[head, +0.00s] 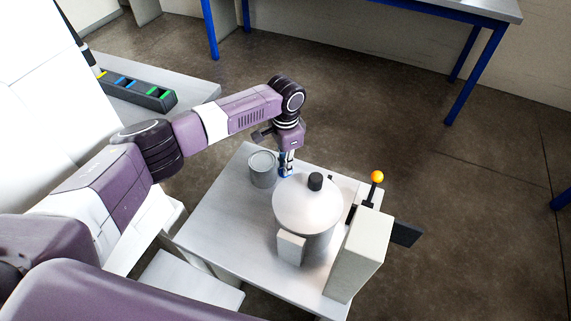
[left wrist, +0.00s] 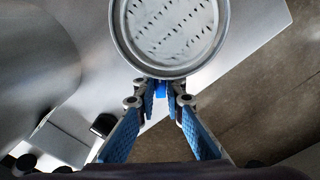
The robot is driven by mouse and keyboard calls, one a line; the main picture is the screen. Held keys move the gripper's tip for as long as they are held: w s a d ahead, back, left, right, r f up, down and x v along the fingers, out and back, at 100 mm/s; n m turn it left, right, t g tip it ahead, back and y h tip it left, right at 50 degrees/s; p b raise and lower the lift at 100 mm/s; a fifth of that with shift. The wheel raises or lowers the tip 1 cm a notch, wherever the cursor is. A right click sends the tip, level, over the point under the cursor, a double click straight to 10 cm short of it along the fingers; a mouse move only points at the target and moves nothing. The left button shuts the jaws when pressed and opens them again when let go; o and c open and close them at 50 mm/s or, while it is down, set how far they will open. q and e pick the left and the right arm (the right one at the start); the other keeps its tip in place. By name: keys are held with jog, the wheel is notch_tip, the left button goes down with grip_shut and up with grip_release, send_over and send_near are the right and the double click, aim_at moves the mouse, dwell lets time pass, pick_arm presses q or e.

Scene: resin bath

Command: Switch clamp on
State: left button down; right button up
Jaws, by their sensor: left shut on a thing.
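A lever with an orange ball knob (head: 377,177) stands up from a pale block at the right end of the small table. Which part is the clamp, I cannot tell for sure. My left gripper (head: 286,172) points down between a grey round can (head: 262,168) and a lidded metal pot (head: 307,205), well left of the lever. In the left wrist view my left gripper (left wrist: 163,100) is shut on a small blue piece (left wrist: 160,88) at the rim of a round container with a slotted bottom (left wrist: 170,28). My right gripper is out of view.
A tall pale box (head: 358,255) stands at the table's right edge. The metal tabletop (head: 215,225) is bare at the front left. A blue-legged bench (head: 440,10) stands behind.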

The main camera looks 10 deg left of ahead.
pick_arm(q)
jog(key=shift+d+r+m+p, duration=0.1)
jog(key=shift+m+p, duration=0.2)
jog(key=shift+m, duration=1.8)
jog(key=c, duration=2)
grip_release()
notch_tip(320, 180, up, 12)
jog(key=shift+f, duration=0.1)
